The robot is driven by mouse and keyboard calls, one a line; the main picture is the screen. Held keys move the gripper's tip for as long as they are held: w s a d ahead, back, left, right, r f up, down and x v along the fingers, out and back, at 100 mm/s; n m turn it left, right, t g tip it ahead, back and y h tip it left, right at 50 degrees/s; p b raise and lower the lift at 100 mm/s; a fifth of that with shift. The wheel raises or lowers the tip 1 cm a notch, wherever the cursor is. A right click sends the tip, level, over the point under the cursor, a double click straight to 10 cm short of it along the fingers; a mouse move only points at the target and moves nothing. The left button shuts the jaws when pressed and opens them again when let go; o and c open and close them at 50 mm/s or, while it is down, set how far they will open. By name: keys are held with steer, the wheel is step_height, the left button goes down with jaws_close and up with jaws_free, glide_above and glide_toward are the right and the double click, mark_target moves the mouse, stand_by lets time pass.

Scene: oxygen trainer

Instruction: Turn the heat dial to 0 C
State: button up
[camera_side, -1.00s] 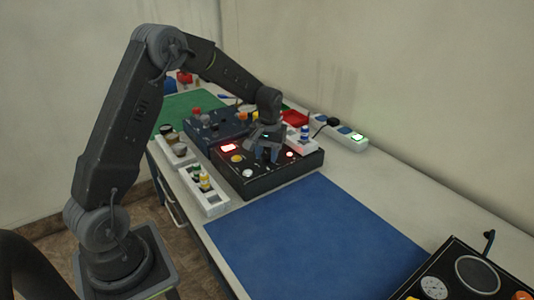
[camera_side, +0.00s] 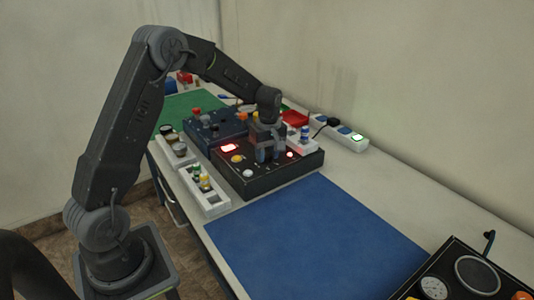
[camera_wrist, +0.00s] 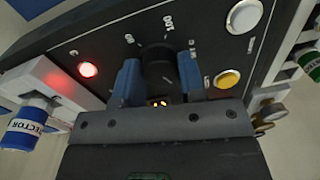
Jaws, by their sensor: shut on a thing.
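The black heat dial (camera_wrist: 158,65) stands on the dark panel (camera_wrist: 110,40) in the wrist view, with a printed scale around it, including "100". My gripper (camera_wrist: 160,78) has one blue finger on each side of the dial and is shut on it. The dial's pointer cannot be made out, and my gripper's body hides the panel's near part. In the side view my gripper (camera_side: 268,155) points down onto the black box (camera_side: 265,185) and hides the dial. Small lit marks show between the fingers in the wrist view, too small to read.
White racks with vials (camera_side: 205,190) stand close on both sides. A blue mat (camera_side: 315,235) lies clear in front.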

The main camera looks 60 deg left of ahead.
mark_target(269, 154)
steer(key=shift+n, duration=0.4)
steer(key=o, duration=0.9)
steer(key=shift+r, duration=0.1)
steer(key=r, duration=1.3)
steer(key=shift+w+r, duration=0.35)
